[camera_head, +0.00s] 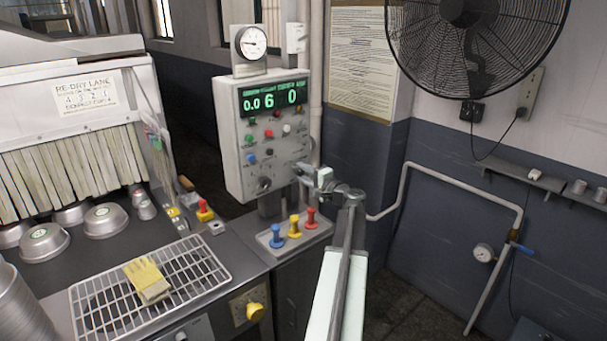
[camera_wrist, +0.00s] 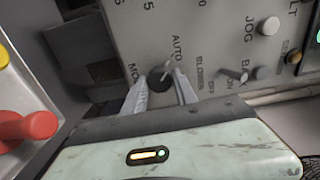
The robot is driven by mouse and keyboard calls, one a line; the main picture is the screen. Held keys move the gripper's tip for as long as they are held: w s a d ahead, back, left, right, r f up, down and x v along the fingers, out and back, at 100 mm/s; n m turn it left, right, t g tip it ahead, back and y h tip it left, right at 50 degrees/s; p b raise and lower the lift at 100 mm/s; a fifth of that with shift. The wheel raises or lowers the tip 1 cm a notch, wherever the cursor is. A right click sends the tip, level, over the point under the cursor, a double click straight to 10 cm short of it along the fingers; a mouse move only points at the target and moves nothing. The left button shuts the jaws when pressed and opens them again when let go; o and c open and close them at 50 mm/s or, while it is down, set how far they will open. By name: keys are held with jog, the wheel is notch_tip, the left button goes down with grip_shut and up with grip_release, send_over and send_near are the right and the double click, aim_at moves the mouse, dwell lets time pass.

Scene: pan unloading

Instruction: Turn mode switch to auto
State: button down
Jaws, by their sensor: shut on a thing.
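The mode switch (camera_wrist: 158,78) is a small dark round knob with a light lever on the grey control panel (camera_head: 240,150). In the wrist view its lever points up and to the right, toward the printed word AUTO. My gripper (camera_wrist: 160,88) has a finger on either side of the switch and is shut on it. In the head view my gripper (camera_head: 300,169) is at the panel's lower right edge, and I cannot make out the switch behind it.
A grey toggle (camera_wrist: 260,73) and a white knob (camera_wrist: 269,26) sit right of the switch in the wrist view. Red (camera_head: 311,217), yellow (camera_head: 294,225) and blue (camera_head: 276,235) levers stand below the panel. A large fan (camera_head: 465,40) hangs at the upper right.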

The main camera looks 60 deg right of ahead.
dwell(0.3)
jog(key=c, duration=1)
grip_release()
jog(key=v, duration=0.8)
jog(key=shift+r, duration=0.1)
